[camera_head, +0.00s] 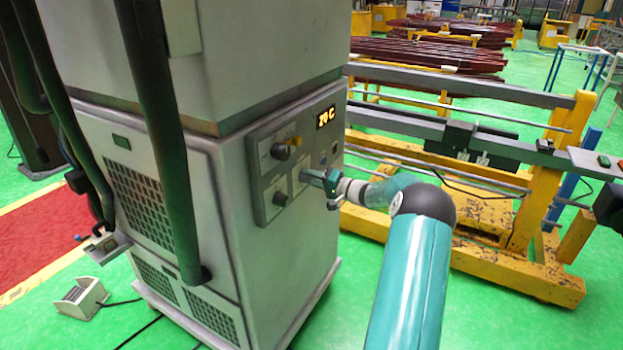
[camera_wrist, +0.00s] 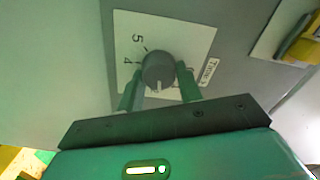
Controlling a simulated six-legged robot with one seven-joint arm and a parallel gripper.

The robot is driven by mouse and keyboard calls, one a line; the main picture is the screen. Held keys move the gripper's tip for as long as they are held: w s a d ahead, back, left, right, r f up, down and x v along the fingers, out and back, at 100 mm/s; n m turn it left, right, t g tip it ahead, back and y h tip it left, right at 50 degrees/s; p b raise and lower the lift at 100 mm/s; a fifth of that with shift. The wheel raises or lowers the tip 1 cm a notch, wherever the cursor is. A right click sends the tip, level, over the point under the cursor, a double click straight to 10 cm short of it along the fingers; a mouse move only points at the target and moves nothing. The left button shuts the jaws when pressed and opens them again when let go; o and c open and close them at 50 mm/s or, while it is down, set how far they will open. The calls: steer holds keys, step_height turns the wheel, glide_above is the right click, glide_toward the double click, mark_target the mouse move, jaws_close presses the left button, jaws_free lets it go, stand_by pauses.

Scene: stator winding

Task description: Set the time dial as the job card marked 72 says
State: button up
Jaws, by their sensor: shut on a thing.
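The time dial (camera_wrist: 157,68) is a dark round knob on a pale plate lettered "TIME s" in the wrist view. The figures 5 and 4 show to its left; other marks are hidden by the knob and fingers. A pale pointer line on the knob faces the bottom of the picture. My gripper (camera_wrist: 160,88) has one green finger on each side of the knob and is shut on it. In the head view my gripper (camera_head: 330,184) is at the panel's lower right and hides the dial. No job card marked 72 can be made out.
The grey cabinet's panel (camera_head: 262,172) carries other dark knobs, an upper one (camera_head: 281,152) and a lower one (camera_head: 280,198). A thick dark hose (camera_head: 165,130) hangs in front. A yellow frame (camera_head: 545,190) stands to the right.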

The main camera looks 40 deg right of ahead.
steer(key=m, duration=0.4)
steer(key=shift+f+m, duration=0.1)
steer(key=shift+m, duration=0.2)
steer(key=m, duration=0.3)
steer(key=shift+m, duration=0.4)
steer(key=m, duration=0.3)
steer(key=shift+f+m, duration=0.15)
steer(key=shift+m, duration=0.15)
steer(key=m, duration=0.3)
steer(key=shift+a+m, duration=0.15)
steer(key=shift+m, duration=0.15)
steer(key=m, duration=0.6)
steer(key=shift+a, duration=0.1)
steer(key=m, duration=0.7)
steer(key=shift+a, duration=0.1)
